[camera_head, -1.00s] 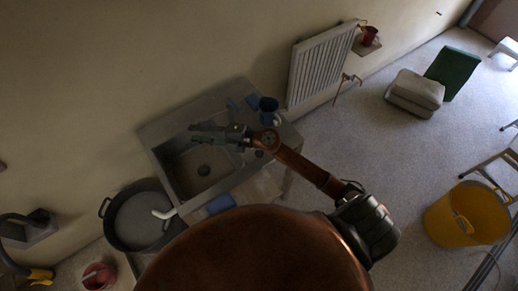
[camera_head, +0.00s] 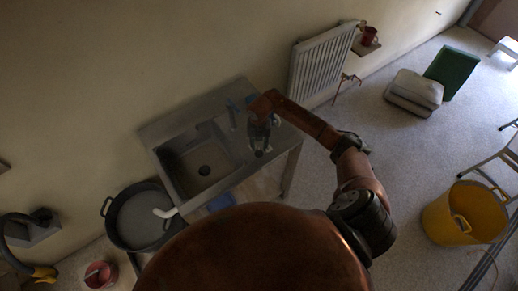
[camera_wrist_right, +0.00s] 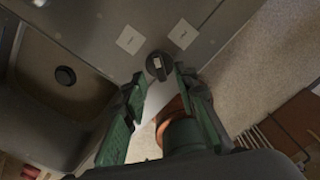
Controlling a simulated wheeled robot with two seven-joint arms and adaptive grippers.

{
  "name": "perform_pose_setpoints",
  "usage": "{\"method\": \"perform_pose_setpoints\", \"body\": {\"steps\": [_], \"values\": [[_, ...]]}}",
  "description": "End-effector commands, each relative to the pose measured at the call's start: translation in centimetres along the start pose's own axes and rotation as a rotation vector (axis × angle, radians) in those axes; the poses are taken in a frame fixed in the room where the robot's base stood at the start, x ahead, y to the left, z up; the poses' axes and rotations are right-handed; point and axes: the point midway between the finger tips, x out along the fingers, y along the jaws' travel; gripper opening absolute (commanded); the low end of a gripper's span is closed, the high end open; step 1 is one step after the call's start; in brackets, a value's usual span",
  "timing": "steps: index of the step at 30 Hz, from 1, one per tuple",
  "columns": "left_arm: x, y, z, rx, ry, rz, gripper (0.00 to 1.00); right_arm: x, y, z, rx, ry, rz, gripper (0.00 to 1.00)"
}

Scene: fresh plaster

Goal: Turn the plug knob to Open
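The plug knob (camera_wrist_right: 158,66) is a dark round knob with a pale mark, on the grey sink unit's deck in the right wrist view. Two pale label plates, one to its left (camera_wrist_right: 130,39) and one to its right (camera_wrist_right: 183,33), lie beyond it; their text is too small to read. My right gripper (camera_wrist_right: 160,82) is open, its green-padded fingers on either side of the near part of the knob; I cannot tell whether they touch it. In the head view the right gripper (camera_head: 259,143) points down over the deck right of the basin. My left gripper is not in view.
The sink basin (camera_head: 181,182) has a dark drain (camera_wrist_right: 65,75). A black tub (camera_head: 118,225) stands left of the sink unit. A white radiator (camera_head: 318,62) is on the wall behind. A yellow bucket (camera_head: 455,222) stands far right on open floor.

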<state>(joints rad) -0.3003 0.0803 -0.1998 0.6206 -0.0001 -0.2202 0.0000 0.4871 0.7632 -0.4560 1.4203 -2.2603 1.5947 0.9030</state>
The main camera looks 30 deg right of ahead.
Motion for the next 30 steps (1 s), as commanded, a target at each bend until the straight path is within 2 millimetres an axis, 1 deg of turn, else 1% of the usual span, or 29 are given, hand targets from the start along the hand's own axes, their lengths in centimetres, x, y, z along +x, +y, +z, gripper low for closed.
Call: {"method": "perform_pose_setpoints", "body": {"steps": [3,7,11,17,20,28,30], "values": [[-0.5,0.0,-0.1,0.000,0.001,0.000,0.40,1.6,0.1,-0.1,0.001,0.003,0.002,0.27],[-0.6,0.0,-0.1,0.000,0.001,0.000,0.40,2.9,0.0,-0.1,0.000,0.002,0.002,0.27],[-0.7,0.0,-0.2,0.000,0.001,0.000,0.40,3.4,0.1,-0.1,-0.001,0.001,0.002,0.27],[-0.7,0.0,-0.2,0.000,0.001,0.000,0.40,3.4,0.1,-0.1,-0.001,0.000,0.002,0.27],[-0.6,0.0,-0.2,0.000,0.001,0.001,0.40,3.4,0.1,-0.1,-0.001,0.000,0.002,0.21],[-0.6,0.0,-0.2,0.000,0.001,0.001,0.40,3.4,0.1,-0.1,-0.002,0.000,0.002,0.03],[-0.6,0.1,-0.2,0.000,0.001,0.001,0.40,3.4,0.1,-0.1,-0.002,0.000,0.003,0.00]]}}
